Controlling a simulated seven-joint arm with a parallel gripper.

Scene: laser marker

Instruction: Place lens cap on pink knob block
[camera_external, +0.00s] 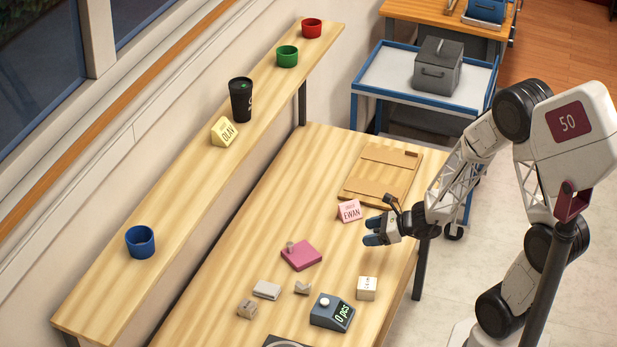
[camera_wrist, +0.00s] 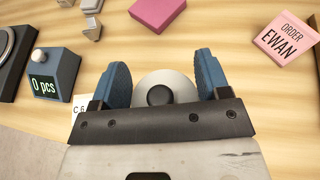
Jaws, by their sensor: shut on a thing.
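The cap's lower part is hidden by the gripper body.
A pink EWAN order sign (camera_external: 350,211) stands behind my gripper, near a wooden board (camera_external: 380,185). A counter reading 0 pcs (camera_external: 331,314), a white labelled block (camera_external: 367,288) and small grey pieces (camera_external: 267,290) lie toward the front. Bare table surrounds the pink block.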

